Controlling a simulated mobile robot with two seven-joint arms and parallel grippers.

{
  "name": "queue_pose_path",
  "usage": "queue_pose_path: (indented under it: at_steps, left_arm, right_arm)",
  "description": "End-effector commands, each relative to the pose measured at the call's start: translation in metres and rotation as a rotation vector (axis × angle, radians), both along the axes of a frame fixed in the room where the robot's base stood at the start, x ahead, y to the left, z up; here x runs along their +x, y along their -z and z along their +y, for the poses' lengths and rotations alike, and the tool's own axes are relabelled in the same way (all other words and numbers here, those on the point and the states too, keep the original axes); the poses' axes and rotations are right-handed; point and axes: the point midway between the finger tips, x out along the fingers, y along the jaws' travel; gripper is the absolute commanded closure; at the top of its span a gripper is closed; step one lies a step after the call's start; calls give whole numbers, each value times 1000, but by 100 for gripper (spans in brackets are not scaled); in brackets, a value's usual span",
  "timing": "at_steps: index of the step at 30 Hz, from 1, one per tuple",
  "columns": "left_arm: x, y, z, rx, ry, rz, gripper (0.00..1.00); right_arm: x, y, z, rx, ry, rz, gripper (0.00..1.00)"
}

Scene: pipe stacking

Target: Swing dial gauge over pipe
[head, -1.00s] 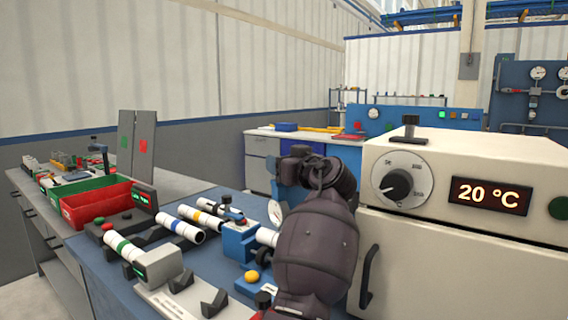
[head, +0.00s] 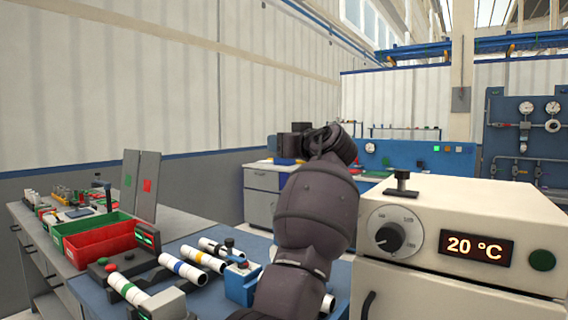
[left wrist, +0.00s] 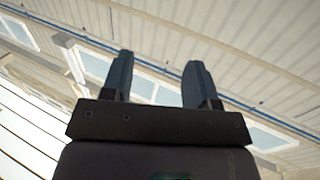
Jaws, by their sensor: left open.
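My left gripper (left wrist: 157,85) shows in the left wrist view with its two fingers apart and nothing between them. It points up at the wall, windows and roof. In the head view a dark arm of mine rises through the middle, and no fingertips can be made out on it. A blue fixture (head: 240,286) stands left of this arm. A white pipe end (head: 328,303) shows at the arm's right edge. The dial gauge cannot be seen; my arm covers that part of the bench. My right gripper is not in view.
A cream oven (head: 455,218) reading 20 °C stands close on the right.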

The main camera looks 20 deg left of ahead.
Motion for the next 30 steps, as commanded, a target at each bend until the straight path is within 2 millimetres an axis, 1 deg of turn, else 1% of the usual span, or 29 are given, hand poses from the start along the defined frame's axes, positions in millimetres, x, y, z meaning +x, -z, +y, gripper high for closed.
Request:
queue_pose_path:
  at_steps: [1, 3, 7, 13, 19, 20, 22, 24, 26, 27, 29, 30]
  left_arm:
    - [-2, -14, 0, 0, -1, -6, 46]
    - [-1, -23, 0, -1, -1, -4, 46]
    - [-1, -35, 0, 0, 0, -1, 46]
    - [0, -40, 0, 0, 0, 1, 46]
    - [0, -40, 0, 0, 0, 1, 46]
    - [0, -40, 0, 0, 0, 1, 48]
    - [1, -38, 1, 0, -1, 4, 58]
    - [2, -30, 4, 3, -6, 16, 69]
    - [4, -17, 17, 8, -25, 36, 78]
    - [6, -6, 32, 15, -47, 51, 84]
    - [7, 11, 61, 36, -89, 78, 94]
    - [6, 23, 83, 56, -123, 95, 100]
  right_arm:
    - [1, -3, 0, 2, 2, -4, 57]
    - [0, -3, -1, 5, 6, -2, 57]
    - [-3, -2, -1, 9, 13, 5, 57]
    - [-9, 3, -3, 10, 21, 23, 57]
    - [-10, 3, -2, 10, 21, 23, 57]
    - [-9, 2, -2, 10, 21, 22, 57]
    - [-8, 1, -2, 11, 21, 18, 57]
    - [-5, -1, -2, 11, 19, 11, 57]
    - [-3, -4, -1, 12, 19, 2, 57]
    - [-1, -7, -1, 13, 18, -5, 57]
    - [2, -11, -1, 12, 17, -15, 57]
    - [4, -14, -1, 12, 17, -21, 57]
